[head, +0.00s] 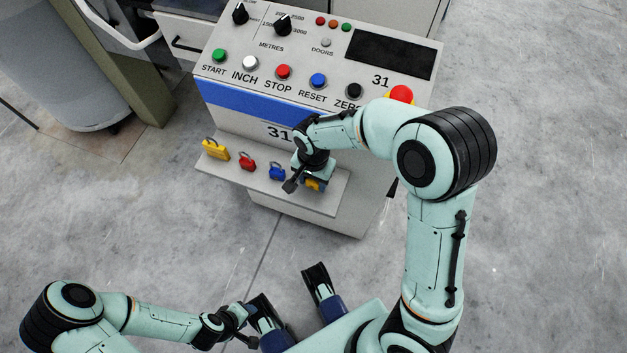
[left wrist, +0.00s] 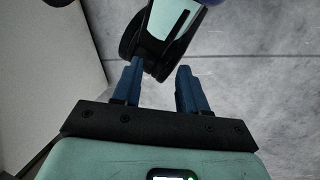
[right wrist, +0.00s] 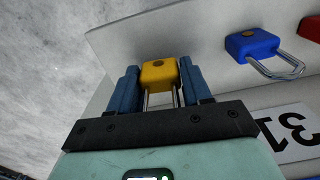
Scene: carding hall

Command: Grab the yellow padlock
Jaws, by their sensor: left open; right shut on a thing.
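A yellow padlock (right wrist: 158,76) with a steel shackle sits between the blue fingers of my right gripper (right wrist: 161,88), which is shut on it. It is at the right end of the row on the console's shelf (head: 330,203); in the head view this padlock (head: 313,185) is partly covered by the gripper. My left gripper (left wrist: 155,90) is open and empty, low near my base and far from the shelf.
A red padlock (head: 247,161) and a blue padlock (head: 277,171) lie between the two yellow ones. The console panel (head: 225,62) with buttons and knobs rises behind the shelf. A grey bin (head: 75,85) stands at left. The floor in front is bare.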

